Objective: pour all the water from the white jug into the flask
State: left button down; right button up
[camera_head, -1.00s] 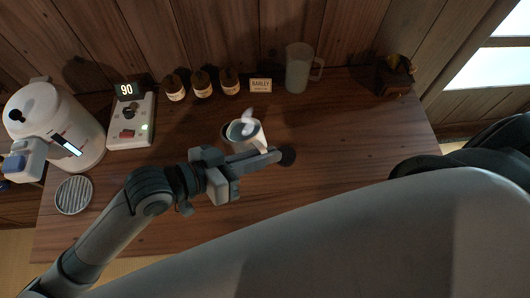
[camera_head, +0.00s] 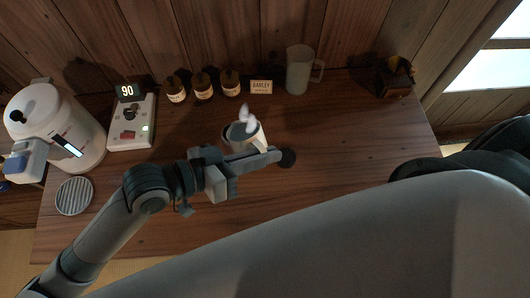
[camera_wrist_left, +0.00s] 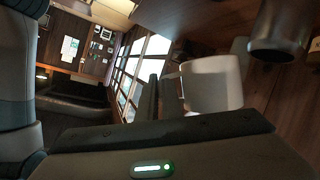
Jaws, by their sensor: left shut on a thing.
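The white jug (camera_head: 262,141) is in my left gripper (camera_head: 268,156), which is shut on it above the middle of the table. It shows larger in the left wrist view (camera_wrist_left: 213,84), with its handle towards the fingers. A white wisp, perhaps steam, rises over it in the head view. A dark metallic cylinder (camera_wrist_left: 280,30), possibly the flask, is close to the jug at the upper right of the wrist view. In the head view the jug and gripper overlap that spot, so I cannot tell the gap or the water level. My right gripper is out of view.
A white kettle-like dispenser (camera_head: 72,135), a control box (camera_head: 130,135) and a round grille (camera_head: 74,196) stand at left. Several small jars (camera_head: 203,86), a barley sign (camera_head: 261,87) and a frosted pitcher (camera_head: 298,72) line the back.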

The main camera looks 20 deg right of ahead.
aim_at(261, 147)
pick_arm(q)
jog(key=shift+w+a+r+n+g+h, duration=0.1)
jog(key=shift+w+r+n+g+h, duration=0.2)
jog(key=shift+r+n, duration=0.5)
jog(key=shift+w+a+r+n+g+h, duration=0.1)
jog(key=shift+w+r+n+g, duration=0.25)
jog(key=shift+r, duration=0.7)
dwell(3.2)
jog(key=shift+w+a+r+n+g+h, duration=0.15)
jog(key=shift+w+r+n+g, duration=0.15)
jog(key=shift+r+n, duration=0.15)
jog(key=shift+w+d+r+n+g+h, duration=0.15)
jog(key=shift+w+r+n+g, duration=0.1)
jog(key=shift+r+n, duration=0.2)
dwell(2.0)
